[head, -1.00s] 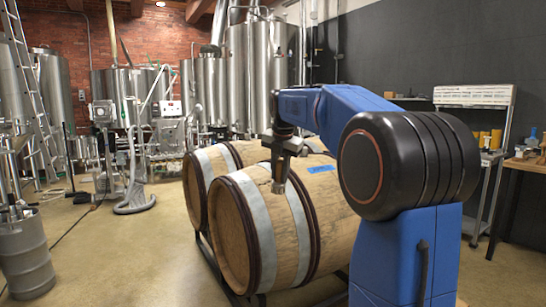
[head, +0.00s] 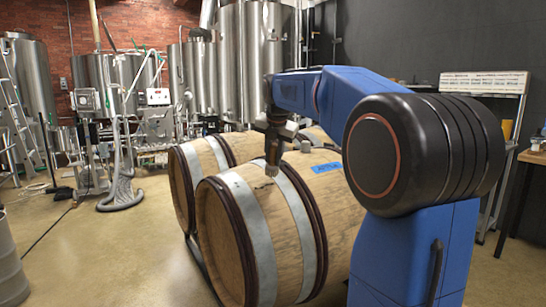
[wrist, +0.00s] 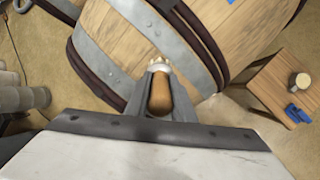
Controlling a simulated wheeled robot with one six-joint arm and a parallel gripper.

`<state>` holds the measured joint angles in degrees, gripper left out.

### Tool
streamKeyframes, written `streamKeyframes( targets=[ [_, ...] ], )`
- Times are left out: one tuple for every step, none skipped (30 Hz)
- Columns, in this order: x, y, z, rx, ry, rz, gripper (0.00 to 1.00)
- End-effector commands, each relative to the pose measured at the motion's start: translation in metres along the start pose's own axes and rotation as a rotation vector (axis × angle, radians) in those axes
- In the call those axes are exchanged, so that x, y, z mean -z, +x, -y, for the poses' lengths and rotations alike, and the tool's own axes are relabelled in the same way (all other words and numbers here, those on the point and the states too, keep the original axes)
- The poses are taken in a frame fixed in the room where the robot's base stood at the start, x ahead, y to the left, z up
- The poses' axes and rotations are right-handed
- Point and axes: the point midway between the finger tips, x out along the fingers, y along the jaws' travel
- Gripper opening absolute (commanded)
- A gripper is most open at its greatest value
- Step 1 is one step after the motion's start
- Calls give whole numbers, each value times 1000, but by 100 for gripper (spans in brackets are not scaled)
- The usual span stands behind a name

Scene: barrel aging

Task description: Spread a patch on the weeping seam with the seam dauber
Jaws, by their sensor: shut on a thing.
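My gripper (head: 273,150) is shut on the seam dauber, which shows in the wrist view as a rounded brown wooden handle (wrist: 160,97) with a pale tip (wrist: 158,65). The gripper points down over the top of the front barrel (head: 225,215), between its pale metal hoops. The dauber's end is at or just above the staves; I cannot tell if it touches. A small dark mark (head: 263,185), possibly the weeping seam, shows on the wood just below it. In the wrist view the barrel (wrist: 125,35) lies beyond the dauber.
Another barrel (head: 180,178) lies behind the front one. Blue tape (head: 326,167) is on the front barrel's top. A wooden table (wrist: 285,85) in the wrist view holds a cup (wrist: 300,80) and a blue item (wrist: 296,113). Open floor (head: 110,250) lies to the left.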

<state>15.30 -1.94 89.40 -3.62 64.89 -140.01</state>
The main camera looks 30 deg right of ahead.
Motion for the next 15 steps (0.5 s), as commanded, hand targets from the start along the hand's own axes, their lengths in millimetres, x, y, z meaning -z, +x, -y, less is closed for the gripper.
streamKeyframes(
  targets=[
    [0,0,0,0,0,0,0],
    [0,0,0,0,0,0,0],
    [0,0,0,0,0,-1,0],
    [0,1,0,0,0,-1,0],
    [0,3,0,0,0,-1,0],
    [0,6,0,0,0,-2,0],
    [0,8,0,1,0,-2,0],
    [0,11,0,1,0,-2,0],
    [0,16,0,1,0,-3,0],
    [0,20,0,1,0,-2,0],
    [0,24,0,1,0,-2,0],
    [0,31,0,1,0,-3,0],
    [0,36,0,2,0,-4,0],
    [0,40,0,2,0,-3,0],
    [4,41,-4,-1,-3,-2,0]
  ],
)
